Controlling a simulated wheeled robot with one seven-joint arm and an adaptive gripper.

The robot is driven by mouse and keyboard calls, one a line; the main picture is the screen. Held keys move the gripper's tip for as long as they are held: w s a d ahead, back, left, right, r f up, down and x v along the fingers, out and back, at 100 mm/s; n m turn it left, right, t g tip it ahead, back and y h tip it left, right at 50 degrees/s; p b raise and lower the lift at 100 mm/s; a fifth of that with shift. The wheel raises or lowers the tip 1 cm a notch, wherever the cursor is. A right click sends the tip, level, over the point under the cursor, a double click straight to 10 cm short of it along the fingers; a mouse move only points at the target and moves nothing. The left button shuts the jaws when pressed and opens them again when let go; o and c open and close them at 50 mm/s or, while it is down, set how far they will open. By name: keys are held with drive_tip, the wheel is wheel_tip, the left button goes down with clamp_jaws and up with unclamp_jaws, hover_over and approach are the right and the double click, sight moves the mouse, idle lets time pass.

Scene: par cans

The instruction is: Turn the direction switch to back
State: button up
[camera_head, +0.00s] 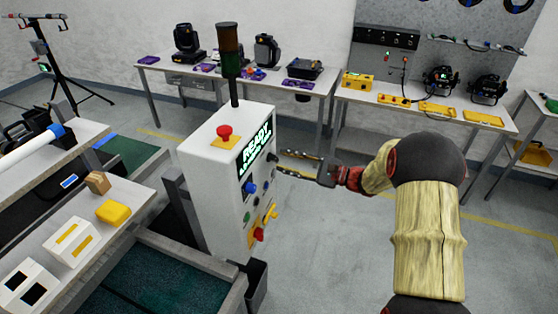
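A white control box (215,160) stands left of centre, with a lit green "READY" display (255,148) on its panel, which is seen at a steep angle. The panel carries a black knob (272,157), a blue knob (250,187), yellow parts (270,213) and a red part (258,235). I cannot read which one is the direction switch or where it points. My gripper (281,163) reaches in from the right. Its two fingers are apart with an empty gap, tips close to the panel near the black knob. I cannot tell whether they touch it.
A red push button (224,131) and a dark signal tower (230,60) are on top of the box. Benches with small goods (100,210) stand at the left. Tables with lamps (430,105) line the back wall. The floor right of the box is clear.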

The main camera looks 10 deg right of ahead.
drive_tip(key=shift+x, duration=1.45)
drive_tip(key=shift+c, duration=0.8)
clamp_jaws()
